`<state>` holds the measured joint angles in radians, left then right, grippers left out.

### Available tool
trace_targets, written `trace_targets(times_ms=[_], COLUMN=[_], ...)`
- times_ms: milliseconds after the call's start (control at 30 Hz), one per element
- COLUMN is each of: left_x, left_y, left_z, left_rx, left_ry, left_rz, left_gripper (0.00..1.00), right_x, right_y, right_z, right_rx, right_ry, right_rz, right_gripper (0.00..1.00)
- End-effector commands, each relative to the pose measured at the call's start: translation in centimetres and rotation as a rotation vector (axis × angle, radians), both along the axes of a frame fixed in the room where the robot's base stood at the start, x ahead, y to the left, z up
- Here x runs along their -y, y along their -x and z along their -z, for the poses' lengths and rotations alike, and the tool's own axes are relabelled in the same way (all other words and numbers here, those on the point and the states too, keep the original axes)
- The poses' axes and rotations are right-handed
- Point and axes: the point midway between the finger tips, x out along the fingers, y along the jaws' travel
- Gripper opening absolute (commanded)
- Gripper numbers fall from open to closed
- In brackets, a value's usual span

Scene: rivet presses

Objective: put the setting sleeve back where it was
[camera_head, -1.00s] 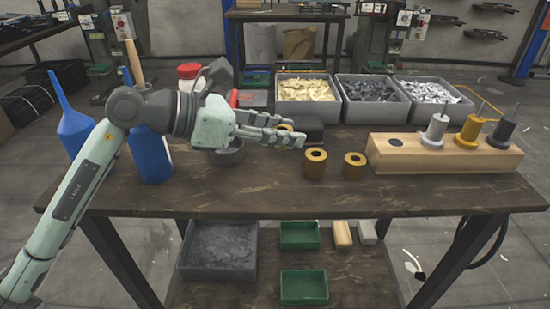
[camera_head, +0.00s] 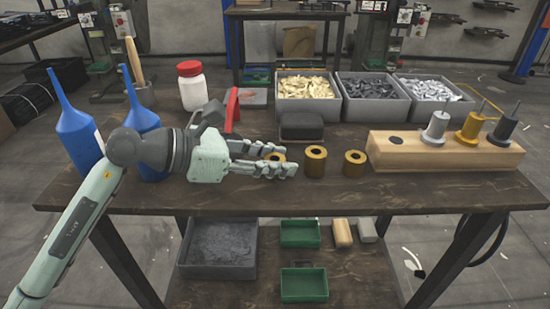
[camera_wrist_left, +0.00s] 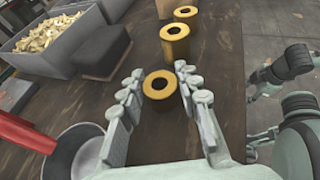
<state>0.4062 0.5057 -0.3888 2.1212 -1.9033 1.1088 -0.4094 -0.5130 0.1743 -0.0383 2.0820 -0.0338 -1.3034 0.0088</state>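Three brass sleeves with dark bores stand upright in a row on the table: a left one (camera_head: 276,157), a middle one (camera_head: 315,163) and a right one (camera_head: 354,164). My left gripper (camera_head: 288,161) is open at the left sleeve, which its fingers partly hide in the head view. In the left wrist view the left sleeve (camera_wrist_left: 161,86) stands between the two spread fingers (camera_wrist_left: 159,72), with a gap visible on its left. The middle sleeve (camera_wrist_left: 174,42) and right sleeve (camera_wrist_left: 185,12) stand beyond. Parts of my right arm (camera_wrist_left: 290,68) show at the right; its fingers are unclear.
A wooden block (camera_head: 440,155) at right has a dark round spot at its left end and carries silver, gold and dark tools. A black block (camera_head: 301,126) stands behind the sleeves. A grey cup (camera_wrist_left: 72,152) and red item (camera_wrist_left: 25,132) lie near the gripper. Front table is clear.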

Motion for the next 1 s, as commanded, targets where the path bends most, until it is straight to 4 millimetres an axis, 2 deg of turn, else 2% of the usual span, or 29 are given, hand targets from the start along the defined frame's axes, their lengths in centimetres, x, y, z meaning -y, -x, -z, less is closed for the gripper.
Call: trace_targets(times_ms=[33,133,500,533,600,733,900,1000], left_x=[0.0,0.0,0.0,-0.2,-1.1,-3.5,-6.7,-8.2], left_y=[0.0,0.0,0.0,0.0,0.3,1.3,2.6,3.3], left_z=[0.0,0.0,-0.4,-0.4,-0.6,-1.5,-2.9,-3.7], left_rx=[0.0,0.0,0.0,0.0,0.001,0.001,0.0,0.0], left_ry=[0.0,-0.001,0.0,-0.001,-0.003,-0.005,-0.004,-0.004], left_rz=[0.0,0.0,0.0,-0.001,-0.002,-0.004,-0.004,-0.002], left_gripper=[0.4,0.52,0.52,0.52,0.52,0.52,0.52,0.52], right_x=[0.0,0.0,0.4,0.5,0.6,0.6,0.1,0.1], right_y=[-0.1,-0.4,-0.2,-0.1,0.1,0.4,0.0,0.2], right_z=[-0.3,-0.7,-0.8,-0.2,0.6,0.4,-2.0,-2.5], right_rx=[0.006,0.017,0.013,0.009,-0.002,-0.01,0.018,0.021], right_ry=[0.0,0.0,0.009,0.009,0.011,0.014,0.01,0.011], right_rz=[-0.001,-0.003,-0.008,-0.006,-0.005,-0.003,-0.001,0.0], right_gripper=[0.41,0.41,0.41,0.41,0.41,0.41,0.41,0.41])
